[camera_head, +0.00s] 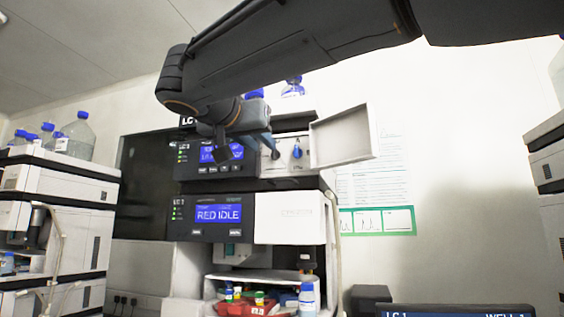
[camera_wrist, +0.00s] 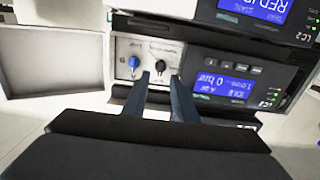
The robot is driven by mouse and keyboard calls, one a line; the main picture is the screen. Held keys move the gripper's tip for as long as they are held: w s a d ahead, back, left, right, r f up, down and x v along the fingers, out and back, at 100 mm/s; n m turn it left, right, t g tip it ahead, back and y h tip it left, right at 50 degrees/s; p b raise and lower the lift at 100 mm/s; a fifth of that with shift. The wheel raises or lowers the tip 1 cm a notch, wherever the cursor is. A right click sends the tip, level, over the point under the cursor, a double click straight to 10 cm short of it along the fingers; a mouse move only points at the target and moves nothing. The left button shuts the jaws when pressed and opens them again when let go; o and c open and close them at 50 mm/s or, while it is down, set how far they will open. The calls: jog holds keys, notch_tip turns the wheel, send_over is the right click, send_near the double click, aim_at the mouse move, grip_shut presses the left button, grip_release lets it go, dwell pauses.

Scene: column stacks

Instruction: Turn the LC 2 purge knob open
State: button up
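The upper pump module has its white door (camera_head: 343,136) swung open to the right, baring a white panel (camera_wrist: 138,47). On the panel are a blue knob (camera_wrist: 134,62) and a black knob (camera_wrist: 160,66). The blue knob also shows in the head view (camera_head: 297,153). The panel print is too small to read, so I cannot tell which knob is the purge knob. My gripper (camera_wrist: 161,78) is open, its two fingers apart in front of the panel. The black knob shows just beyond and between the fingertips; I cannot tell if they touch it. The wrist view is upside down.
The open door (camera_wrist: 50,60) stands beside the panel. Below is a module with a RED IDLE display (camera_head: 218,213), and under it a bay with a red tray (camera_head: 240,308) and bottles. Other instrument stacks (camera_head: 60,180) stand left and right. A screen (camera_head: 455,312) is at the bottom.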

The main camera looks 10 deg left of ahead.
aim_at(273, 152)
jog(key=w, duration=0.2)
jog(key=w+p, duration=0.1)
jog(key=w, duration=0.1)
jog(key=w+r+p, duration=0.1)
jog(key=w, duration=0.1)
jog(key=shift+w+d, duration=0.1)
jog(key=shift+d, duration=0.15)
jog(key=shift+w+f+p, duration=0.15)
jog(key=shift+w+p, duration=0.3)
jog(key=shift+w, duration=0.25)
grip_shut()
